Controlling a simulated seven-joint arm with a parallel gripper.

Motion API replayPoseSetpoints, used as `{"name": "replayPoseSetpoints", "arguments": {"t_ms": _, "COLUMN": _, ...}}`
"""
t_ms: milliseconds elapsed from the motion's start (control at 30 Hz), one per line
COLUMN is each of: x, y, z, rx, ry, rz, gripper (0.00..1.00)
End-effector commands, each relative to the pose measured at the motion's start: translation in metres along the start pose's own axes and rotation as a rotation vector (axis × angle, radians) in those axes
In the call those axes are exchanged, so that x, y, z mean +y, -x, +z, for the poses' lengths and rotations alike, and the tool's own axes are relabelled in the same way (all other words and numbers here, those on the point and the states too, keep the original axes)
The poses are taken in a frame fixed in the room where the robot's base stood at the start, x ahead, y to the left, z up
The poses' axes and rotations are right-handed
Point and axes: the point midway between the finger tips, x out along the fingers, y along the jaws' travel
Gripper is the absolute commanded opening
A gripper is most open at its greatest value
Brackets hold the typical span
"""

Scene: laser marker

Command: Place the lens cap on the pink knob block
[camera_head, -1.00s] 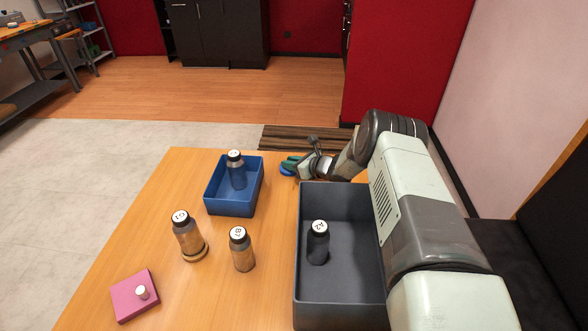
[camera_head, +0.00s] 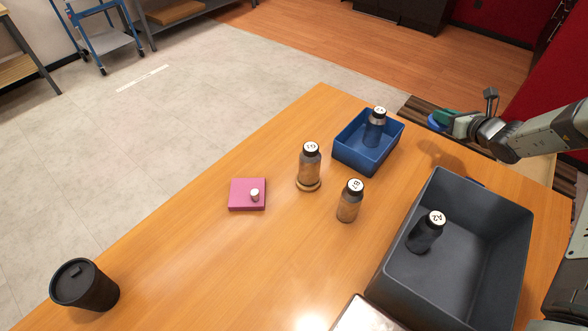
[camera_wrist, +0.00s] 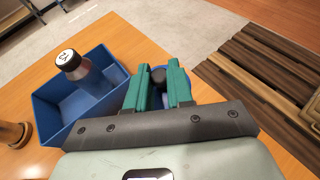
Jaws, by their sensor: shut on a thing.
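The pink knob block (camera_head: 240,202) lies flat on the table in the head view, with a small pale knob (camera_head: 255,195) standing on its top, bare. My gripper (camera_head: 447,119) is at the right, beyond the blue bin and raised over the table's far edge. Its green fingers (camera_wrist: 158,72) are shut on a round blue thing with a dark knob, seemingly the lens cap (camera_head: 434,122). In the wrist view the dark knob sits between the fingers, and they hide much of the blue part. The gripper is well away from the block.
A blue bin (camera_head: 348,152) holds a bottle (camera_head: 375,130). A grey crate (camera_head: 400,270) holds a dark bottle (camera_head: 426,235). Bottles (camera_head: 310,165) and (camera_head: 348,203) stand between block and bins. A black cup (camera_head: 88,290) stands front left. The table left of the block is clear.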

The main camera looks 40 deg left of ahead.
Motion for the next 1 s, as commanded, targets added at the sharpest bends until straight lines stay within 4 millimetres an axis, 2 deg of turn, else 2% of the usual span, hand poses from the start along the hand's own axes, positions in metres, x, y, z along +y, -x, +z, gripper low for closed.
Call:
{"name": "replayPoseSetpoints", "arguments": {"t_ms": 33, "x": -0.001, "y": 0.007, "z": 0.016, "rx": -0.004, "ry": 0.006, "rz": -0.003, "gripper": 0.00}}
{"name": "replayPoseSetpoints", "arguments": {"t_ms": 200, "x": -0.001, "y": 0.022, "z": 0.054, "rx": -0.004, "ry": 0.005, "rz": -0.003, "gripper": 0.00}}
{"name": "replayPoseSetpoints", "arguments": {"t_ms": 433, "x": 0.002, "y": 0.038, "z": 0.095, "rx": -0.001, "ry": 0.005, "rz": 0.001, "gripper": 0.00}}
{"name": "replayPoseSetpoints", "arguments": {"t_ms": 667, "x": 0.052, "y": 0.018, "z": 0.096, "rx": 0.002, "ry": 0.033, "rz": 0.086, "gripper": 0.00}}
{"name": "replayPoseSetpoints", "arguments": {"t_ms": 767, "x": 0.080, "y": 0.009, "z": 0.098, "rx": 0.003, "ry": 0.051, "rz": 0.134, "gripper": 0.00}}
{"name": "replayPoseSetpoints", "arguments": {"t_ms": 867, "x": 0.117, "y": 0.000, "z": 0.101, "rx": 0.005, "ry": 0.075, "rz": 0.194, "gripper": 0.00}}
{"name": "replayPoseSetpoints", "arguments": {"t_ms": 967, "x": 0.163, "y": -0.009, "z": 0.103, "rx": 0.006, "ry": 0.105, "rz": 0.268, "gripper": 0.00}}
{"name": "replayPoseSetpoints", "arguments": {"t_ms": 1000, "x": 0.184, "y": -0.012, "z": 0.103, "rx": 0.007, "ry": 0.118, "rz": 0.303, "gripper": 0.00}}
